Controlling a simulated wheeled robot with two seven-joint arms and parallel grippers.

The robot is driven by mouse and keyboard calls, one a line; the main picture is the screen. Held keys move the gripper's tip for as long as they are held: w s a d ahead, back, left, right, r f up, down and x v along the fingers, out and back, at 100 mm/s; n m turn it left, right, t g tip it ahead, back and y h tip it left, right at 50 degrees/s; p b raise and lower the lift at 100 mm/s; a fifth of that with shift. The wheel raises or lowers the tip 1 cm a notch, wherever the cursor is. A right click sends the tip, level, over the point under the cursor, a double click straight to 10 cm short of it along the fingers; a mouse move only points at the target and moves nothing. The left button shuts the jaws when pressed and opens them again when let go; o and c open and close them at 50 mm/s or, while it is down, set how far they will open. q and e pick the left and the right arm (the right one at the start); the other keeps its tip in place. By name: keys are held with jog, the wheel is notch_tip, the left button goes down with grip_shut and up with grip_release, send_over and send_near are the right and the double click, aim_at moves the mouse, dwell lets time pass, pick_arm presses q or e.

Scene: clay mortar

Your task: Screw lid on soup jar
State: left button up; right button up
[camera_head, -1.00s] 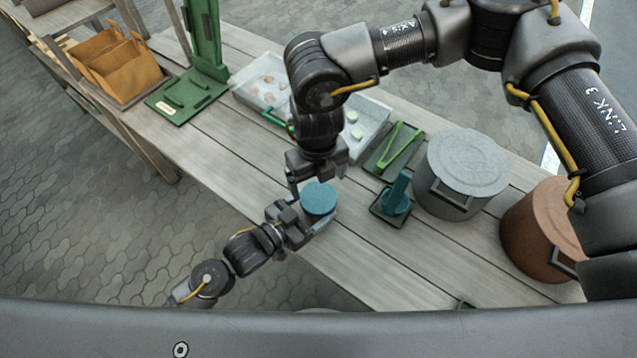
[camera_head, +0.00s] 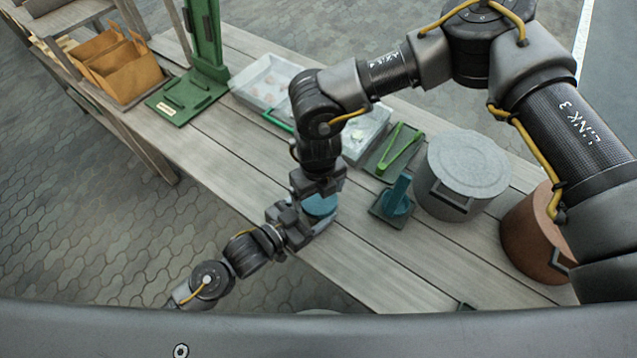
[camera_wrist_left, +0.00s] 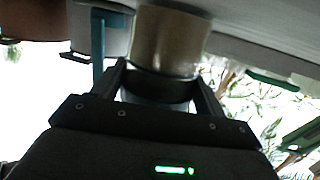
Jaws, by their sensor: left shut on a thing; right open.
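The teal lid (camera_head: 320,207) shows as a round disc on top of the soup jar near the table's front edge. In the left wrist view the jar (camera_wrist_left: 170,40) is tan and see-through. My left gripper (camera_head: 316,222) is shut on the jar from the lower left; its fingers also show on either side of the jar in the left wrist view (camera_wrist_left: 163,85). My right gripper (camera_head: 320,193) is open, pointing down right over the lid and covering its far part. Whether its fingers touch the lid is hidden, and so is how the lid sits on the rim.
On the table (camera_head: 235,165) stand a teal upright tool on a base (camera_head: 397,197), green tongs on a tray (camera_head: 397,147), a grey lidded pot (camera_head: 465,165), a brown pot (camera_head: 535,235), clear trays (camera_head: 265,82) and a green stand (camera_head: 190,95).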

jog(key=shift+f, duration=0.7)
jog(key=c, duration=0.8)
jog(key=m, duration=0.3)
jog(key=shift+m, duration=0.3)
jog(key=o, duration=1.1)
jog(key=shift+c, duration=0.2)
